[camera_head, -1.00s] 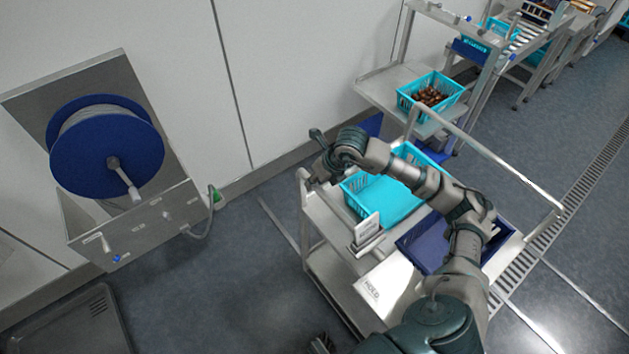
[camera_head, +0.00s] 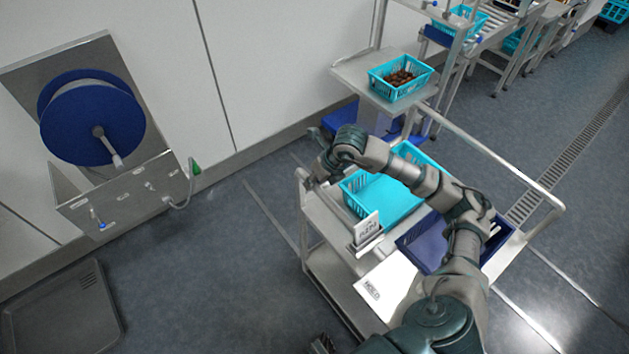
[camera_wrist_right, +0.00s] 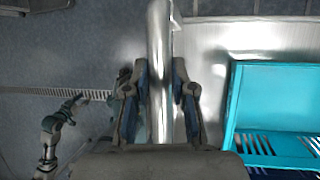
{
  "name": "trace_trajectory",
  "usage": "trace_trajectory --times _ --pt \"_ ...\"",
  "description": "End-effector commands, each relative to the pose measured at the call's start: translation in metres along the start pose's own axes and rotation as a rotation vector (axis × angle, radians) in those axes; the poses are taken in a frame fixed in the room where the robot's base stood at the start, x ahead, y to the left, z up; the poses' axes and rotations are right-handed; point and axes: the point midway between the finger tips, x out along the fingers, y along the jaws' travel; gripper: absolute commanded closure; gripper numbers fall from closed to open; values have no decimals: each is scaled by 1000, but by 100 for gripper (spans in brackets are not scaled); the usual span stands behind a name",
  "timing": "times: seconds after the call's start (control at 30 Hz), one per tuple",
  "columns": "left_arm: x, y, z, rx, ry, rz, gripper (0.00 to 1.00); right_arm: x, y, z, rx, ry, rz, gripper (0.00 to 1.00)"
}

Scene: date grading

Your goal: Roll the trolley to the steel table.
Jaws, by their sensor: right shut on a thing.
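The steel trolley (camera_head: 318,222) stands in the middle of the head view. It carries a teal crate (camera_head: 412,152), a dark blue crate (camera_head: 410,240), a small upright sign (camera_head: 367,229) and a white sheet marked HOLD (camera_head: 385,285). My right gripper (camera_head: 312,178) is at the trolley's left end. In the right wrist view its fingers (camera_wrist_right: 160,95) are shut around the trolley's steel bar (camera_wrist_right: 158,60). My left gripper (camera_wrist_right: 78,108) shows small at the left of that view, apart from the bar; its opening is unclear. A steel table or shelf (camera_head: 350,76) stands beyond the trolley, by the wall.
A teal crate of dates (camera_head: 385,91) sits on that steel surface. A blue hose reel (camera_head: 92,125) hangs on the left wall over a steel box. A floor tray (camera_head: 65,310) lies lower left. A drain grate (camera_head: 570,155) crosses the floor at right.

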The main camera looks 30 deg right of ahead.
Motion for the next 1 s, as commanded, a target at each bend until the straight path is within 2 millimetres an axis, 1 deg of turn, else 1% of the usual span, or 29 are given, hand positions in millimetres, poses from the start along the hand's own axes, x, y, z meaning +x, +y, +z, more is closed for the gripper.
trace_trajectory --times 0.4,0.43,0.47,0.5,0.53,0.83,0.93,1.0 --pt "-2 -1 -4 0 9 -1 46 -2 -2 1 3 -7 -4 100" --pt "-2 -1 -4 0 9 -1 46 -2 -2 1 3 -7 -4 71" --pt "-2 -1 -4 0 8 -2 46 -2 -2 1 3 -7 -4 63" --pt "-2 -1 -4 0 8 -2 46 -2 -1 1 2 -7 -4 53" --pt "-2 -1 -4 0 8 -2 46 -2 -1 1 2 -7 -4 50" --pt "0 -2 -2 0 4 -2 46 -3 0 0 1 -4 -2 50" --pt "-1 -2 -1 0 5 -1 46 -11 0 1 0 -7 -2 50" --pt "-1 -2 -1 0 5 -1 46 -22 0 1 0 -8 -3 50"
